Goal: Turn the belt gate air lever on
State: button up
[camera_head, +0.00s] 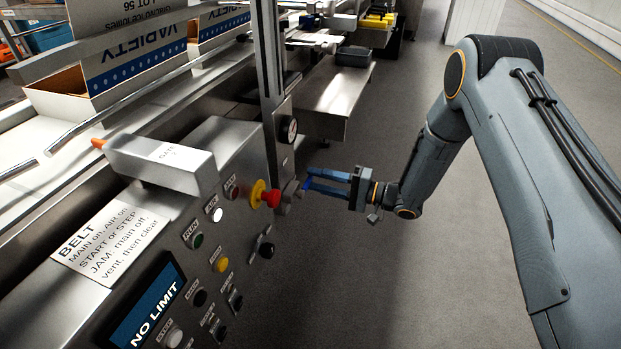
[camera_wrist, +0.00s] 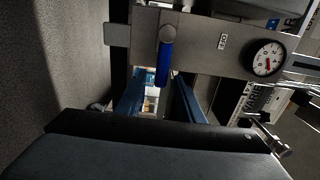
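The air lever (camera_wrist: 163,64) is a blue handle on a round grey pivot, mounted on a grey metal bracket in the wrist view. In that picture it points down from the pivot. In the head view, the lever (camera_head: 306,185) is a small blue piece beside a grey valve body at the panel's right edge. My gripper (camera_head: 311,180) has its blue fingers pointing left at it. In the wrist view my gripper (camera_wrist: 159,82) is open, with one finger on each side of the lever's free end. Whether either finger touches it is unclear.
A pressure gauge (camera_wrist: 268,60) sits beside the lever on the bracket. In the head view, a red and yellow stop button (camera_head: 265,195) and several panel buttons lie close left. Open floor (camera_head: 350,270) lies in front.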

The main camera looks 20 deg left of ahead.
jog(key=d, duration=0.5)
jog(key=shift+s+d, duration=0.1)
jog(key=shift+d, duration=0.1)
